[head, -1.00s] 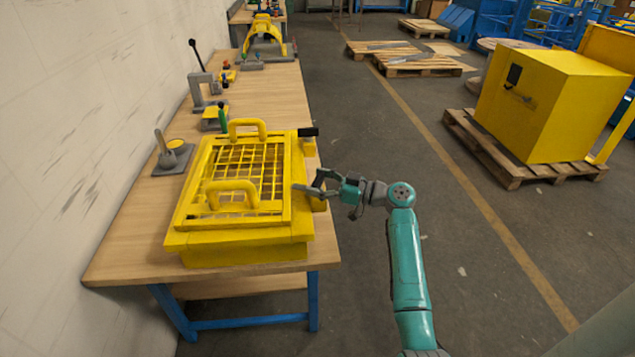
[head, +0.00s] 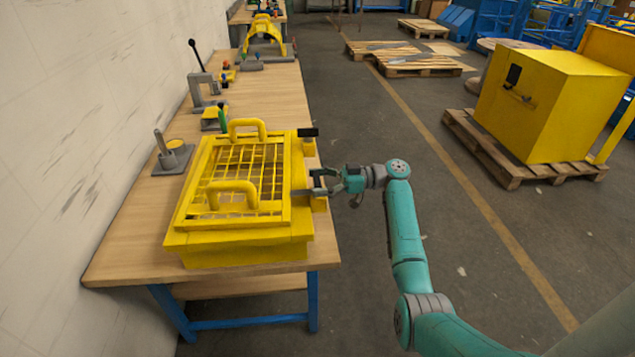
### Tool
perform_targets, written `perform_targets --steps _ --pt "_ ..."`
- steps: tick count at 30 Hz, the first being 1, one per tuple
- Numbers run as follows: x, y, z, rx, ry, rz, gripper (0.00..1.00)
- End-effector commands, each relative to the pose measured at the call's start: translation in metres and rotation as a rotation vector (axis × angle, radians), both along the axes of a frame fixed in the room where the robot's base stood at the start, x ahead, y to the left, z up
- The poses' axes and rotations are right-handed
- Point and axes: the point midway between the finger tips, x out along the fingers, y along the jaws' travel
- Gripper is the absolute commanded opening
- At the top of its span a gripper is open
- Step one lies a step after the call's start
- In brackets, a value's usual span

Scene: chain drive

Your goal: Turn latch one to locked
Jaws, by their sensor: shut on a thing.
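A yellow box with a grid lid (head: 180,240) and two looped handles sits on the near end of the bench. On its right side are two latches. The far latch (head: 308,132) has a black grip pointing right. The near latch (head: 301,192) shows as a small grey lever at the box's right edge, partly hidden by my fingers. I cannot read which one is latch one. My gripper (head: 318,183) is at the near latch, shut on its lever as far as I can see. The exact contact is too small to see.
The wooden bench (head: 130,240) runs back along the wall. A grey post on a base plate (head: 172,160) stands left of the box, and other fixtures stand behind.

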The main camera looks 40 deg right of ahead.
Motion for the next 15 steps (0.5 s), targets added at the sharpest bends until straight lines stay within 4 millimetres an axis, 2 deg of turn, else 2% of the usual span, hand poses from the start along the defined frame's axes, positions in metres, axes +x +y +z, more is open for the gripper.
perform_targets --steps 8,9,11,15 --pt "-0.0006 0.0010 -0.0029 0.000 0.005 0.002 0.44" --pt "-0.0005 0.0010 -0.0030 0.000 0.005 0.002 0.88" --pt "-0.0005 0.0009 -0.0027 0.000 0.005 0.001 1.00" --pt "-0.0003 0.0007 -0.0018 0.000 0.004 0.001 1.00"
